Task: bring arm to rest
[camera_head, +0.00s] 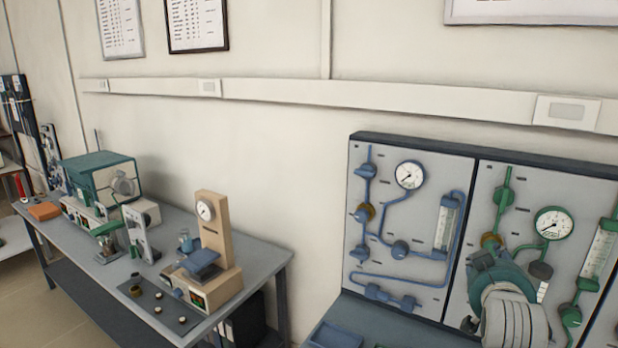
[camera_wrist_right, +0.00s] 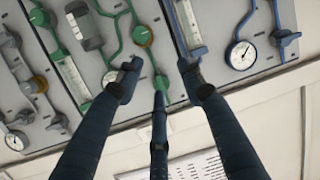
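My right gripper (camera_wrist_right: 159,82) shows in the right wrist view with its dark blue fingers spread apart. Nothing is held between them. The fingers are in front of a panel with green piping (camera_wrist_right: 108,50), which appears upside down. A green fitting (camera_wrist_right: 162,84) shows at the tip of the middle finger; I cannot tell whether they touch. In the head view, a pale ribbed and teal part that looks like my right arm is in front of the green-piped panel (camera_head: 483,200) at the lower right. Its fingers cannot be made out there. My left gripper is in neither view.
A blue-piped panel (camera_head: 358,285) with a round gauge (camera_head: 410,175) stands left of the green one. A grey bench (camera_head: 262,262) on the left holds a green-topped furnace (camera_head: 100,170) and a tan instrument (camera_head: 215,235).

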